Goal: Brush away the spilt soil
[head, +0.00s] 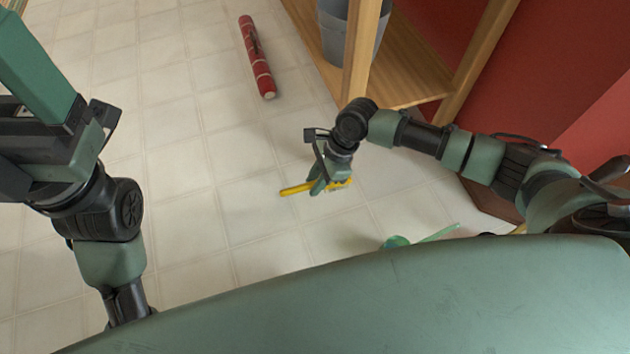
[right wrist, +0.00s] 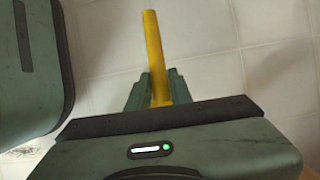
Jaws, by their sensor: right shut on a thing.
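My right gripper (head: 317,188) is low over the pale tiled floor, shut on a yellow stick-like tool (head: 298,189). The yellow tool also shows in the right wrist view (right wrist: 153,50), running out between the green fingers (right wrist: 158,92). No bristles can be made out, so I cannot tell if it is a brush. Part of my left arm and gripper (head: 40,75) is at the left edge of the head view; its fingertips cannot be made out. I cannot make out any spilt soil on the visible floor.
A red roll with pale bands (head: 257,57) lies on the floor. A wooden shelf unit (head: 362,45) stands at the right with a grey bucket (head: 333,28). A green long-handled thing (head: 437,233) is partly hidden by my body. Floor between the arms is clear.

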